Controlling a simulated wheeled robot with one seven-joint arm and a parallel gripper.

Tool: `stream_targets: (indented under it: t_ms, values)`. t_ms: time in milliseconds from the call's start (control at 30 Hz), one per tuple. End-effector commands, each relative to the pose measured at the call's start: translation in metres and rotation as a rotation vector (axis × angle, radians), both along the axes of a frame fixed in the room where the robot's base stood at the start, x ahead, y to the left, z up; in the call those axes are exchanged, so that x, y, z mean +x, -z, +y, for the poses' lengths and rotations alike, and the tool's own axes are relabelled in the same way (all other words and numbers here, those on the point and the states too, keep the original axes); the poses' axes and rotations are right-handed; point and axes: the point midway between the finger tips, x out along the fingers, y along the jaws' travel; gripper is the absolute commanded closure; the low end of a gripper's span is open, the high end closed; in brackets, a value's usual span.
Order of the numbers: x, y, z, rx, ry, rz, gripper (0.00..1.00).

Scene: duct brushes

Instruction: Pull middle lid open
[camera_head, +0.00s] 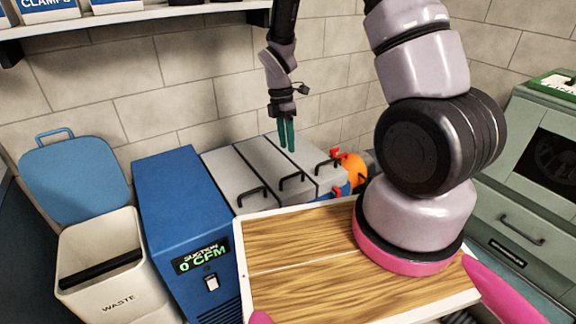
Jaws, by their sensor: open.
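A grey box behind the wooden board has three lids side by side, split by dark seams, each with a black bar handle near its front edge. The middle lid (262,166) lies flat and closed, with its handle (291,182) in plain view. The left lid (226,178) and the right lid (309,163) also look closed. My gripper (287,134) points down with green fingers over the rear of the lids. It is open and empty, with a narrow gap between the fingers. It is behind the middle handle and apart from it; its exact height is unclear.
A blue suction unit (184,220) reading 0 CFM stands left of the lids, beside a white waste bin (110,268) with its blue lid raised. An orange round object (353,168) and red parts (335,153) sit right of the box. A block wall is close behind.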

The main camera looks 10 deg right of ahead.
Motion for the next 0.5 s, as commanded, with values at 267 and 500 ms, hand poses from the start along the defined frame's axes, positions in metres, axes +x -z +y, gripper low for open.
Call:
stream_targets:
  t_ms: [267, 500]
  values:
    - [-0.012, 0.053, -0.004, -0.003, 0.004, 0.005, 0.55]
    - [-0.017, 0.084, -0.005, -0.001, 0.003, 0.003, 0.55]
